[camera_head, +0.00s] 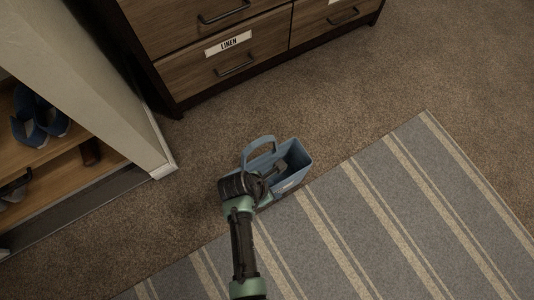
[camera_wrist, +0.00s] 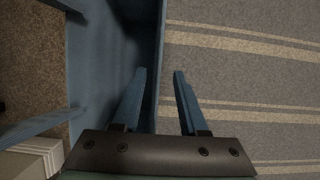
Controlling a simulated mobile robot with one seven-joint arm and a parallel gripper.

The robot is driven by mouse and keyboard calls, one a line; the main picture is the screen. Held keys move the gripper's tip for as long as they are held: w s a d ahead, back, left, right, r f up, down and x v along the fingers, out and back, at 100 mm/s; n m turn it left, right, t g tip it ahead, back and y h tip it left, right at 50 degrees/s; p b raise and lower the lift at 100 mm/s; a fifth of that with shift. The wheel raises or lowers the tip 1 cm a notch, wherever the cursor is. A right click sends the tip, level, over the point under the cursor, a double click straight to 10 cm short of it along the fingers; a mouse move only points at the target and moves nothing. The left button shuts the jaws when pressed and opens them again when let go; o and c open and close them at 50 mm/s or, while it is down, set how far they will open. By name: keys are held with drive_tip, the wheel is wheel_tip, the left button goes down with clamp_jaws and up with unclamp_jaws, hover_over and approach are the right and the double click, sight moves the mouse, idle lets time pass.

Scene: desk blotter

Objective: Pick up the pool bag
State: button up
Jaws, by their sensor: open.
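The pool bag (camera_head: 297,157) is a blue, open-topped bag with a loop handle. It stands upright on the floor at the edge of the striped rug in the head view. My gripper (camera_head: 272,178) is over the near side of the bag, and my arm hides part of it. In the wrist view the bag (camera_wrist: 90,60) fills the left half. My open gripper (camera_wrist: 159,73) has its two blue fingers apart, with the bag's right wall line running between them. The left finger appears over the bag's inside and the right one over the rug. I cannot tell whether either touches the wall.
A wooden drawer unit (camera_head: 180,50) with a "LINEN" label stands behind the bag. A pale cabinet (camera_head: 95,80) with blue shoes (camera_head: 38,120) on its shelves stands at left. The striped rug (camera_head: 400,200) and the carpet at right are clear.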

sight(276, 189)
drive_tip(key=b+x, duration=0.4)
drive_tip(key=shift+w+a+f, duration=0.1)
drive_tip(key=shift+a+f, duration=0.05)
drive_tip(key=shift+a, duration=0.05)
drive_tip(key=shift+w+d+f, duration=0.15)
drive_tip(key=shift+f, duration=0.15)
drive_tip(key=shift+r, duration=0.1)
clamp_jaws()
drive_tip(key=shift+s+d, duration=0.1)
drive_tip(key=shift+s, duration=0.15)
idle(0.7)
